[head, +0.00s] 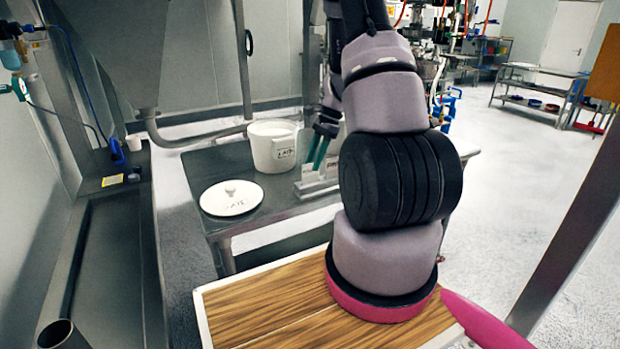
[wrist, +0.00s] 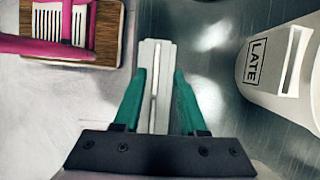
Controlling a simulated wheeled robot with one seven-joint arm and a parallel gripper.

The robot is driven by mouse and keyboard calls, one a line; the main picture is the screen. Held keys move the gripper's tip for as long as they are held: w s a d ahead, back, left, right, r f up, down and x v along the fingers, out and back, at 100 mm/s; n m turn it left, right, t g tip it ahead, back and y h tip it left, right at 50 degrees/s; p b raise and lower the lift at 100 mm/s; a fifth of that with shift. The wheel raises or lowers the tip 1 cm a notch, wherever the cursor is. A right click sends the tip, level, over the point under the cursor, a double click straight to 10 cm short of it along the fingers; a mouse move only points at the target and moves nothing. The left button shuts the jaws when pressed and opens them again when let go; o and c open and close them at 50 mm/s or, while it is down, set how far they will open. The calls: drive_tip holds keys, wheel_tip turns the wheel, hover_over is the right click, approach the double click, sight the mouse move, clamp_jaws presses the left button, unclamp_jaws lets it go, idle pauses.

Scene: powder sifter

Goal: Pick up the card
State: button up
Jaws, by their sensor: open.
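A pale, narrow piece, which seems to be the card (wrist: 154,80) standing in a slotted holder, lies between my fingers in the wrist view. In the head view, a white face with dark lettering, probably the same card (head: 333,166), shows on the steel table, partly hidden by my arm. My gripper (wrist: 160,74) has green fingers, spread apart on either side of the pale piece, with a gap visible on the right side. It also shows in the head view (head: 318,148), low over the table. Whether the left finger touches is unclear.
A white pot (head: 273,148) marked LATE stands left of my gripper on the steel table (head: 208,165). Its white lid (head: 231,198) lies in front. A steel hopper (head: 115,45) and trough (head: 110,240) are at the left. Open floor lies at the right.

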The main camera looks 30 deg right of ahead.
sight(310, 172)
drive_tip(key=x, duration=0.4)
drive_tip(key=shift+s+f, duration=0.25)
drive_tip(key=shift+c, duration=0.3)
clamp_jaws()
